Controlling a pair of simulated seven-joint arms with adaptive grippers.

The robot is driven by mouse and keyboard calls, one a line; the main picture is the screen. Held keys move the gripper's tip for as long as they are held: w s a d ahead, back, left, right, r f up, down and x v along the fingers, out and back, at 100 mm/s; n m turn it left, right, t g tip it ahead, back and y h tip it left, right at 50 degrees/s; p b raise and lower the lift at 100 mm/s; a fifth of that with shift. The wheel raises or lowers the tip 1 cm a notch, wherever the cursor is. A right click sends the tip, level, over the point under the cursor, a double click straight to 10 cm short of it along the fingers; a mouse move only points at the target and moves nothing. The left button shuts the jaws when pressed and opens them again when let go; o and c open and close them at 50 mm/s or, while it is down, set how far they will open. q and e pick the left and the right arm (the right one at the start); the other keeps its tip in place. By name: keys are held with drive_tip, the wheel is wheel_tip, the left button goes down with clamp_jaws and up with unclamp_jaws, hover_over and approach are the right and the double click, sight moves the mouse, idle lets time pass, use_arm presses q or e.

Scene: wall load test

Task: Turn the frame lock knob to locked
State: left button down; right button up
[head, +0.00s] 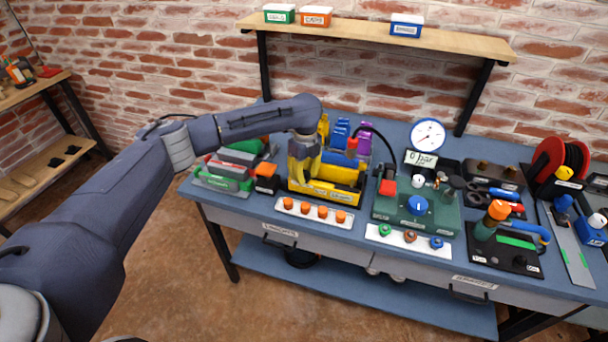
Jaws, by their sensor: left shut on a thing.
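My left gripper (304,164) reaches in from the left and points down over a yellow and black rack (341,192) on the blue workbench. It is shut on a yellow piece (299,173) at the rack's left end; the fingers hide part of it, and I cannot tell whether it touches the rack. No knob can be surely read as the frame lock knob. A blue round knob (418,205) sits on a green base, and an orange-topped knob (498,210) stands on a black plate at the right. My right gripper is not in view.
Blue and purple pieces (352,137) stand behind the rack. Orange buttons on a white strip (315,212) lie in front. A dial gauge (428,135) stands behind the green base. A red hose reel (560,160) is at the right. A wooden shelf (370,32) spans above the bench.

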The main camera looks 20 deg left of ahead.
sight(306, 174)
use_arm(q)
drive_tip(key=shift+s+d, duration=0.1)
drive_tip(key=shift+d, duration=0.15)
drive_tip(key=c, duration=1.2)
unclamp_jaws()
drive_tip(key=o, duration=0.3)
drive_tip(key=shift+a, duration=0.1)
drive_tip(key=shift+r, duration=0.1)
wheel_tip(306, 174, up, 12)
drive_tip(key=shift+w, duration=0.2)
